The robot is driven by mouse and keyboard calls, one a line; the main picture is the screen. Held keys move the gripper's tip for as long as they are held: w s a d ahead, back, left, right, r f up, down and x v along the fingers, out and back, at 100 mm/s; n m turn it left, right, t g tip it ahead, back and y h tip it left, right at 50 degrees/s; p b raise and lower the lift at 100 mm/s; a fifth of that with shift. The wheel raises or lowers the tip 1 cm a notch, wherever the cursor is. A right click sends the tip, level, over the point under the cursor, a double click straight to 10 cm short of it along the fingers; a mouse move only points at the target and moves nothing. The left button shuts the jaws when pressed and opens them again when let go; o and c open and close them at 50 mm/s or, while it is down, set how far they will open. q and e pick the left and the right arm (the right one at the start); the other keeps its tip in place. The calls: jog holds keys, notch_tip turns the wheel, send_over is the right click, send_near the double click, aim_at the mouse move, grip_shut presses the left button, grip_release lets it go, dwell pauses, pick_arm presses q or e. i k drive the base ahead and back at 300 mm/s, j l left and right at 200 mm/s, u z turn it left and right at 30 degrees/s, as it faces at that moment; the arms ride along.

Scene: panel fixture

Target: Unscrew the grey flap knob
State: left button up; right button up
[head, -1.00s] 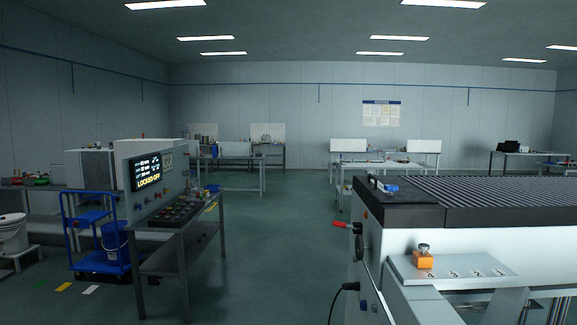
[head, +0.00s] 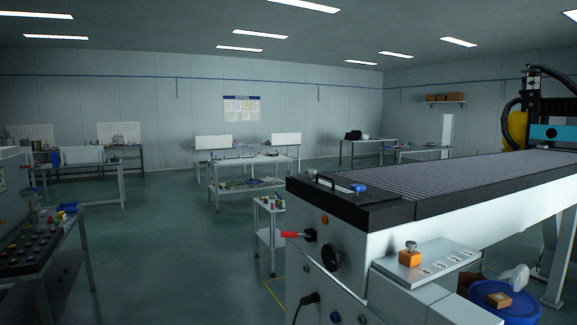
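A small grey knob (head: 411,245) stands on top of an orange block (head: 410,258). The block rests on a grey ledge (head: 440,262) at the side of a large white machine. I cannot tell whether this is the flap knob. A round black knob (head: 331,257) is on the machine's end face, beside a red-handled lever (head: 292,235). No separate flap can be made out. Neither of my grippers is in view.
The machine's black slatted bed (head: 480,182) fills the right. A blue barrel (head: 502,300) stands beside it at the lower right. A small white cart (head: 268,232) is behind its near end. A control desk (head: 35,245) is at the left edge. Green floor between is clear.

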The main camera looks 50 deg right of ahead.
aim_at(310, 171)
jog(key=i+z, duration=0.75)
jog(key=i+j+z, duration=0.2)
jog(key=i+z, duration=0.2)
jog(key=k, duration=0.05)
